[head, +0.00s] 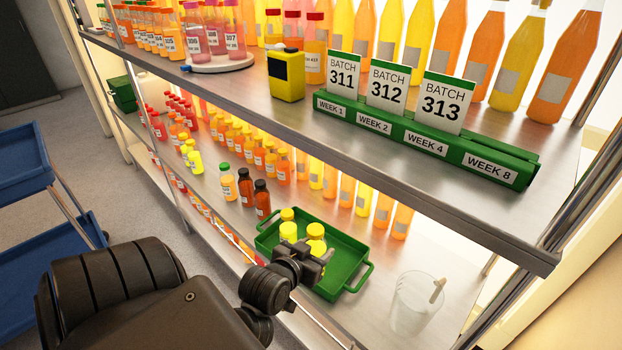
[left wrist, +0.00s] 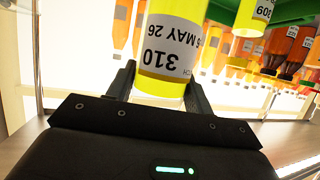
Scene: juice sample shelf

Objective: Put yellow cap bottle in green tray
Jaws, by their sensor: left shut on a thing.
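The green tray (head: 346,250) sits on the lower shelf with yellow-capped bottles in or over it. My left gripper (head: 312,256) is at the tray's near side, shut on a yellow bottle labelled 310 (left wrist: 170,48). In the head view the held bottle appears to be the yellow-capped one (head: 316,236) just beyond the fingers. Its base is hidden there, so I cannot tell whether it touches the tray floor. A bottle labelled 309 (left wrist: 256,14) shows in the left wrist view. My right gripper is out of view.
The upper shelf edge (head: 400,182) overhangs the tray. A clear beaker (head: 408,306) stands right of the tray. Dark-capped bottles (head: 262,200) and a green-capped bottle (head: 227,182) stand left of it. Blue cart shelves (head: 25,165) are at far left.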

